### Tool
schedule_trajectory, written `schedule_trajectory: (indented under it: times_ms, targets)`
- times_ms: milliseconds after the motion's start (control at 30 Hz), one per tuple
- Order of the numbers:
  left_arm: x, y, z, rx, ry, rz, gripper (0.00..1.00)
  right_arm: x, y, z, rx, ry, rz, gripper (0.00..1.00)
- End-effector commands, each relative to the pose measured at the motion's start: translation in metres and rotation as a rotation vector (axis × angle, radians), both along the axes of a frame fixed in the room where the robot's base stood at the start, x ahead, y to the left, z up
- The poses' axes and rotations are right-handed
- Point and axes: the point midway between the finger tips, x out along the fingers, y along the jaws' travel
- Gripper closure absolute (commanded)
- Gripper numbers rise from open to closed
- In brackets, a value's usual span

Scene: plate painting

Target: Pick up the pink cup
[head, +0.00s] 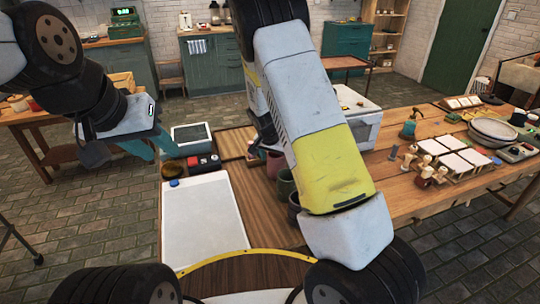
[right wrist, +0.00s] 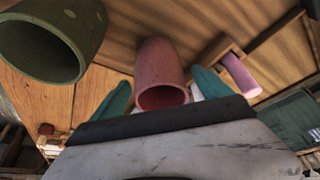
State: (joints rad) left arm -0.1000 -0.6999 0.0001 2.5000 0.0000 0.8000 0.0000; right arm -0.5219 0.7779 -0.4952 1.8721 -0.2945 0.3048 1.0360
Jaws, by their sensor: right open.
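The pink cup (right wrist: 160,68) is in the middle of the right wrist view, its round opening facing the camera. It stands between the two teal fingers of my right gripper (right wrist: 161,80), which are apart on either side of it. I cannot tell if they touch it. In the head view my right arm covers most of this spot; part of the pink cup (head: 273,164) shows beside the arm. My left gripper (head: 122,152) hangs at the left, away from the cups, with its teal fingers apart and nothing seen between them.
A green cup (right wrist: 48,42) is close on the left in the right wrist view; a pinkish-purple cylinder (right wrist: 240,76) lies right of the pink cup. A white board (head: 203,225) lies at the table's left. Stamps and white tiles (head: 452,166) are on the right.

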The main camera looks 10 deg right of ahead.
Motion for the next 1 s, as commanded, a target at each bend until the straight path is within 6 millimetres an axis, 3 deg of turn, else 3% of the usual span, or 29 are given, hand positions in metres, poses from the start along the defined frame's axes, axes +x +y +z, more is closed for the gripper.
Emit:
schedule_trajectory:
  times_ms: [267, 600, 700, 1000]
  targets:
    - [0.0, 0.0, 0.0, 0.0, 0.0, 0.0, 0.64, 0.001, 0.0, -0.003, 0.0, 0.0, 0.001, 0.14]
    - [0.0, 0.0, 0.0, 0.0, 0.0, 0.0, 0.64, 0.001, 0.0, -0.002, 0.0, 0.0, 0.001, 0.8]
    - [0.0, 0.0, 0.0, 0.0, 0.0, 0.0, 0.64, 0.001, 0.0, -0.002, 0.001, -0.002, 0.002, 0.95]
    - [0.0, 0.0, 0.0, 0.0, 0.0, 0.0, 0.64, 0.002, 0.0, 0.007, 0.001, -0.005, 0.002, 0.96]
